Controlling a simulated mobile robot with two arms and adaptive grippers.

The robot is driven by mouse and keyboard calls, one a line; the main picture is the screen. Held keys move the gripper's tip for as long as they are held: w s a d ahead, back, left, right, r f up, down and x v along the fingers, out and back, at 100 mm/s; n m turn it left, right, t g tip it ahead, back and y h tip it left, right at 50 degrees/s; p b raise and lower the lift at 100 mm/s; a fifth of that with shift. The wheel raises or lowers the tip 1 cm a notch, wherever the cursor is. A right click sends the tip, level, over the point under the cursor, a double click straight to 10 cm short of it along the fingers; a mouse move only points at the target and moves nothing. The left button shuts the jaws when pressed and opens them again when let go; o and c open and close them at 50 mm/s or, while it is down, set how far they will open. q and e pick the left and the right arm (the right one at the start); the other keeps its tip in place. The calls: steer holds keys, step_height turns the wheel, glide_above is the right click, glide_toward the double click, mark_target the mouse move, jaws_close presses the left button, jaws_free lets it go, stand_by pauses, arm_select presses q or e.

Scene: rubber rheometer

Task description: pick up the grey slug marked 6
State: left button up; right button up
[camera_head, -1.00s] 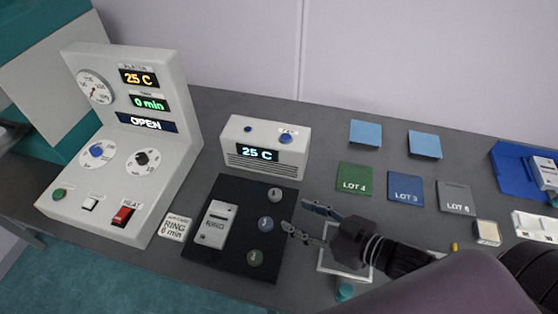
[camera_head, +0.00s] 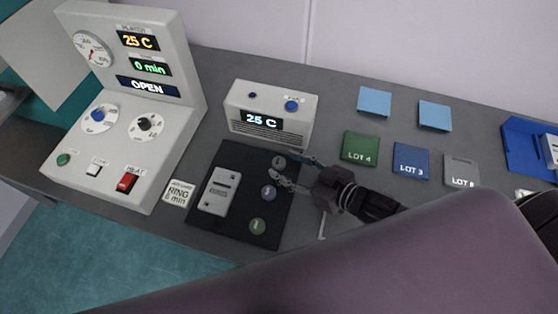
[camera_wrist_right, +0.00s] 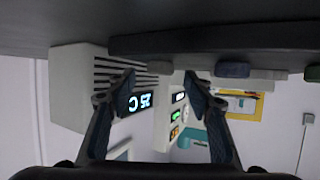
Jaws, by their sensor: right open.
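The grey slug (camera_head: 279,162) lies at the back right of the black mat (camera_head: 232,228); its mark is too small to read. A blue slug (camera_head: 268,192) and a green slug (camera_head: 257,226) lie in a row in front of it. My right gripper (camera_head: 281,168) is open and empty, low over the mat's right edge, its fingertips close around the grey slug. Whether they touch it, I cannot tell. In the upside-down right wrist view, a grey piece (camera_wrist_right: 160,68), likely this slug, shows between the open fingertips. My left gripper is out of view.
A white holder (camera_head: 219,191) lies on the mat left of the slugs. A white box reading 25 C (camera_head: 270,112) stands just behind the mat. The large press (camera_head: 125,110) stands left. Green (camera_head: 360,147), blue (camera_head: 410,161) and grey (camera_head: 461,170) lot cards lie right.

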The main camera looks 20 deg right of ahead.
steer(key=shift+x, duration=0.9)
steer(key=shift+w+a, duration=0.15)
steer(key=shift+w, duration=0.05)
steer(key=shift+c, duration=0.2)
steer(key=c, duration=0.9)
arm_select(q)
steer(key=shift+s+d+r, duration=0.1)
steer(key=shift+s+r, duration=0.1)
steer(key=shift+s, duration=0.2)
arm_select(e)
steer(key=shift+r, duration=0.1)
